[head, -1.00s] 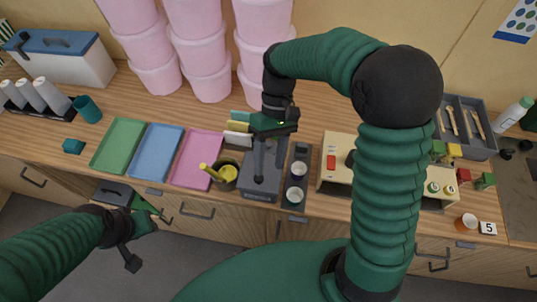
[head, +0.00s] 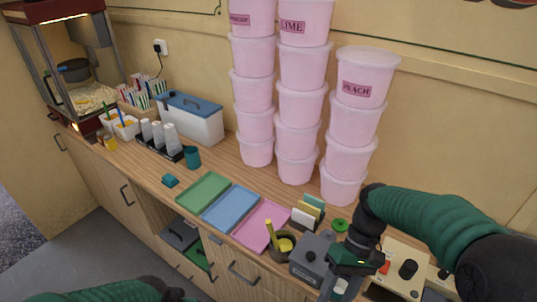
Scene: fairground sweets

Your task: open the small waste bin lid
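A small grey box (head: 308,262) with a dark handle on top stands on the counter, right of the dark pot. It looks like the small waste bin, and its lid looks closed. My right gripper (head: 339,290) points down just right of the box, with its fingers apart. Something pale shows between the fingers; I cannot tell whether they touch it. My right arm hides part of the counter there. My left arm enters at the bottom left, and its gripper is out of the frame.
Green, blue and pink trays (head: 230,207) lie left of the dark pot (head: 284,250) holding a yellow-handled tool. Tall stacks of pink tubs (head: 296,135) stand behind. A beige control box (head: 400,272) is on the right. Grey and green containers (head: 180,234) sit below the counter edge.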

